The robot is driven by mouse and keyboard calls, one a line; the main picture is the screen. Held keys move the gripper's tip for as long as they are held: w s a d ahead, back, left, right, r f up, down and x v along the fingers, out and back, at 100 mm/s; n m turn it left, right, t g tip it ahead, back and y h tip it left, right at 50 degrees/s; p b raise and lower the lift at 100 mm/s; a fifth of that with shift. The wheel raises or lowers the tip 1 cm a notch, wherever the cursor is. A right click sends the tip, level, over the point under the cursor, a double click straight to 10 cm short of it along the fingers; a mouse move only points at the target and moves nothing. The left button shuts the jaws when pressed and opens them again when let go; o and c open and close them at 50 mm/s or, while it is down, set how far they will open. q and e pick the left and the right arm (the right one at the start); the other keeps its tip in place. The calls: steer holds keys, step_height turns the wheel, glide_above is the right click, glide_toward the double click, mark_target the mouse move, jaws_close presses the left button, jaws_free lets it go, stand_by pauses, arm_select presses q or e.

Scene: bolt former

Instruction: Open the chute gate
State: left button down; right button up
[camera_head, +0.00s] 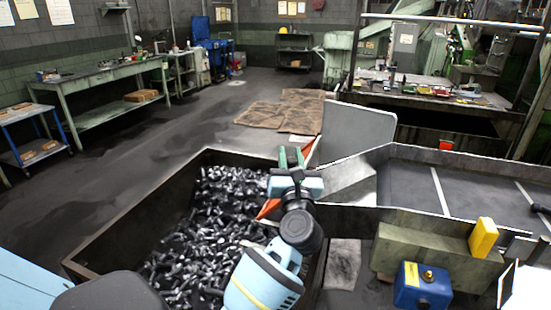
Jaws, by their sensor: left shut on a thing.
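The chute (348,178) is a grey metal trough that opens onto a dark bin full of bolts. An upright pale grey panel (357,130) stands at its far side; I cannot tell whether it is the gate. An orange bar, seemingly the gate handle (268,208), shows on both sides of my left gripper at the chute mouth. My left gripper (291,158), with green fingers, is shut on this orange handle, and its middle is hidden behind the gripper. The gate's own plate is mostly hidden by my wrist. My right gripper is not in view.
The bolt bin (130,236) lies left of and below the chute. A dark conveyor bed (460,195) runs right from it. A yellow block (483,237) and a blue box (422,287) are at the lower right. Cardboard sheets (272,113) lie on the floor behind; workbenches line the left wall.

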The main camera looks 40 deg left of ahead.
arm_select(q)
steer(key=w+d+f+m+t+h, duration=0.1)
steer(key=d+m+t+h, duration=0.1)
steer(key=d+m+t, duration=0.2)
steer(key=shift+w+d+f+m+b, duration=0.4)
steer(key=shift+d+m, duration=0.5)
steer(key=shift+m, duration=0.8)
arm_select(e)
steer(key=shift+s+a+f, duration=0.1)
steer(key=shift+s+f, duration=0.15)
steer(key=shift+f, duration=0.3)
arm_select(q)
steer(key=c, duration=1.2)
jaws_free()
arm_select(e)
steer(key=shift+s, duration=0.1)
arm_select(q)
steer(key=shift+b+v, duration=0.8)
steer(key=shift+v, duration=3.1)
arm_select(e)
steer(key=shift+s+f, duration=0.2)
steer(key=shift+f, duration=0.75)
arm_select(q)
steer(key=shift+r, duration=0.1)
